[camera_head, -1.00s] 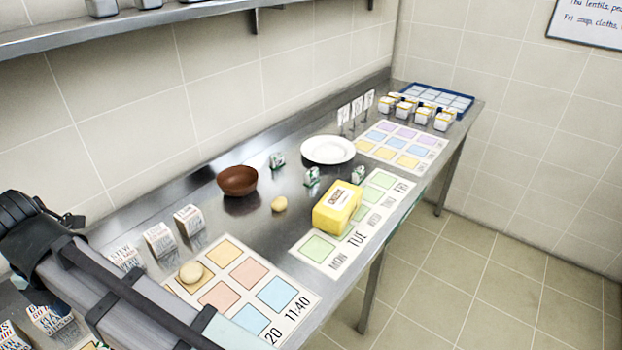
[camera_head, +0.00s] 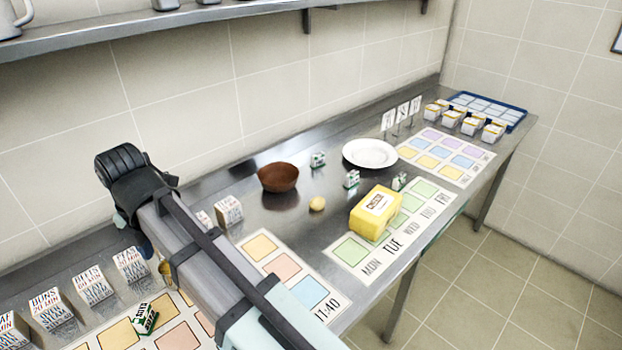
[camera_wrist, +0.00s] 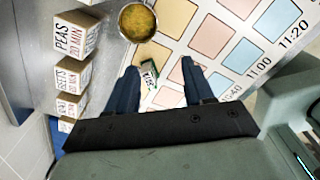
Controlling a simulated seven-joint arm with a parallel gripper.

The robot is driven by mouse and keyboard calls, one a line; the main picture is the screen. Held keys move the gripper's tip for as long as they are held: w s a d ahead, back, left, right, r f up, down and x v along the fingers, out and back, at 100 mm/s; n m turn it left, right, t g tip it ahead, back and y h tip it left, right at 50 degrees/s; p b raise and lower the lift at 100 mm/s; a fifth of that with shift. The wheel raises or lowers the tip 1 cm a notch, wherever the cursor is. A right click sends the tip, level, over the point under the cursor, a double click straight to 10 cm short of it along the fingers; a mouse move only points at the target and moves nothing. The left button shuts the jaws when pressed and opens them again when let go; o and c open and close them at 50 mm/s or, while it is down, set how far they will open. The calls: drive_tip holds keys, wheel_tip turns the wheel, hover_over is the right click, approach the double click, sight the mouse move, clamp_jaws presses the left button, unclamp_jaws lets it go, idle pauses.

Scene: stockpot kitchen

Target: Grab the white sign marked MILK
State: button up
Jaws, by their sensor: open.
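Three small white signs on thin stands stand in a row at the far end of the counter, behind the plate: a left one (camera_head: 388,120), a middle one (camera_head: 402,111) and a right one (camera_head: 415,104). Their lettering is too small to read, so I cannot tell which says MILK. My gripper (camera_wrist: 158,65) is open in the wrist view, far from these signs, over the near end of the counter. A small green-and-white pack (camera_wrist: 149,73) shows between its fingertips, apparently below them; it also shows in the head view (camera_head: 145,318).
White printed blocks (camera_wrist: 72,35) line the wall side. A round container with yellow contents (camera_wrist: 138,22) stands near my gripper. Toward the signs are a brown bowl (camera_head: 278,178), a yellow block (camera_head: 375,211) and a white plate (camera_head: 370,153). Trays and tubs (camera_head: 470,125) are beyond.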

drive_tip(key=w+d+m, duration=0.5)
drive_tip(key=w+d, duration=1.3)
drive_tip(key=w, duration=0.1)
drive_tip(key=n, duration=3.4)
approach(352, 173)
wheel_tip(352, 173, down, 11)
drive_tip(key=shift+f, duration=0.15)
drive_tip(key=shift+c, duration=0.5)
